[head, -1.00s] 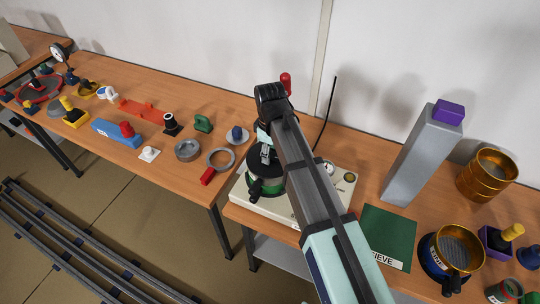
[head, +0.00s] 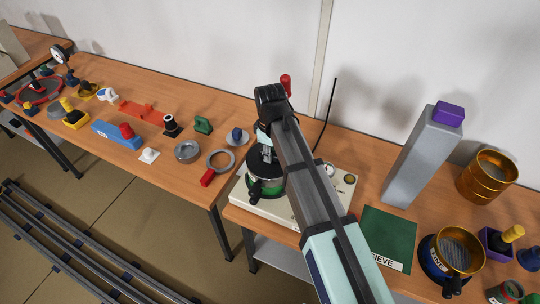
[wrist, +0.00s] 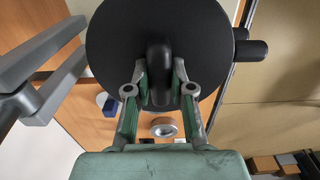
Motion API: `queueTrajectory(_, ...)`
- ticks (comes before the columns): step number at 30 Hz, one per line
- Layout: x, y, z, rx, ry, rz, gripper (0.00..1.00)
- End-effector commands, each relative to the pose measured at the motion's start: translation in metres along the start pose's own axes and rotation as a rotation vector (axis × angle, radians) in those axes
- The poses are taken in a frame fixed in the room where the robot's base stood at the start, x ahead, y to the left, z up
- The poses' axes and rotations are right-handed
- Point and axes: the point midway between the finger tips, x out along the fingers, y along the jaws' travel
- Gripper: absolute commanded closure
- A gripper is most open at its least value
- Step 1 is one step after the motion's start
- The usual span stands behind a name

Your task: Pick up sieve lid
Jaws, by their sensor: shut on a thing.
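The sieve lid is a round black disc (wrist: 110,35) with a raised black grip, and it fills the upper middle of the wrist view. My gripper (wrist: 160,88) has its two fingers closed on either side of that grip. In the head view the lid (head: 262,160) is at my gripper (head: 265,150), over the green-banded round vessel (head: 266,188) on a cream machine base. My arm hides part of it. A gap between lid and vessel is hard to judge. A black side handle (wrist: 245,46) sticks out beyond the disc.
The cream base (head: 240,192) stands near the table's front edge. A red-handled ring (head: 220,160) and grey ring (head: 187,151) lie left of it.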

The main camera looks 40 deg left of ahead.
Motion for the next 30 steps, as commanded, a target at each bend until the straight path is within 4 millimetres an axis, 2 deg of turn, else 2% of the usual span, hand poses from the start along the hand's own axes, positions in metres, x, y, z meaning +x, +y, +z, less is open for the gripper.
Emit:
queueTrajectory(18, -0.085, 0.001, -0.001, 0.000, 0.001, 0.002, 1.00)
queueTrajectory(24, -0.093, 0.001, 0.000, 0.000, 0.001, 0.001, 1.00)
queueTrajectory(30, -0.094, 0.000, 0.000, 0.000, 0.000, 0.001, 1.00)
